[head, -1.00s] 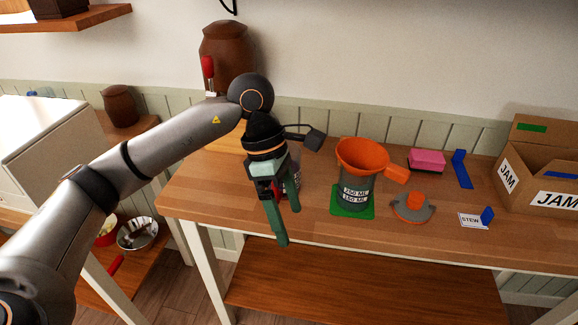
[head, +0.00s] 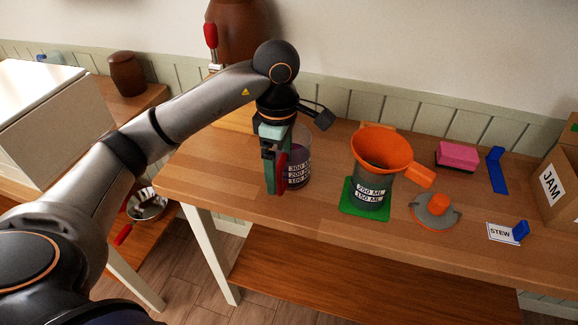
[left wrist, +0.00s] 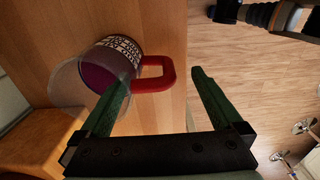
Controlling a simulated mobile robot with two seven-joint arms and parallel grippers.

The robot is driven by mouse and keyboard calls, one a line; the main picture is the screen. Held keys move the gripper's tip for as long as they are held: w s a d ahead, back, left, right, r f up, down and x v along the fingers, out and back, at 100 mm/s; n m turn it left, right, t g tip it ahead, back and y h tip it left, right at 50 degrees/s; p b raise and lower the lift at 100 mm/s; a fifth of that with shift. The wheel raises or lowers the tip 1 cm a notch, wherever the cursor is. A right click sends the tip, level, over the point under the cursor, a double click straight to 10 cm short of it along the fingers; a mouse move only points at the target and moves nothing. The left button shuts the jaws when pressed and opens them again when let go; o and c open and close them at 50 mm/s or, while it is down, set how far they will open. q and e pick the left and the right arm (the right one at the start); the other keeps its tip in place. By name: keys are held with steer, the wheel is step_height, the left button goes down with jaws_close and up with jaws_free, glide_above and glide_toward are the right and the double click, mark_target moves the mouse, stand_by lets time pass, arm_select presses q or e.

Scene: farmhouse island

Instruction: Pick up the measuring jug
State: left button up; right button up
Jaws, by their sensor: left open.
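The measuring jug (head: 301,166) is clear with purple contents, a printed scale and a red handle. It stands upright on the wooden counter, near its front edge, partly hidden behind my left gripper (head: 276,188). In the left wrist view the jug (left wrist: 107,68) shows at upper left, its red handle (left wrist: 168,74) reaching between the tips of my open left gripper (left wrist: 161,80). I cannot tell whether either finger touches the handle. My right gripper is not in view.
To the right, a grey container (head: 369,190) with an orange funnel (head: 383,150) stands on a green mat (head: 350,205). Beyond are a grey-orange lid (head: 436,211), a pink block (head: 457,155), a STEW card (head: 501,233) and a JAM box (head: 553,187). A brown crock (head: 238,35) stands behind.

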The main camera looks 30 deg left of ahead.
mark_target(281, 183)
arm_select(q)
steer(key=shift+w+f, duration=0.15)
steer(key=shift+f, duration=1.2)
steer(key=shift+w+f, duration=0.15)
steer(key=shift+f, duration=1.2)
jaws_close()
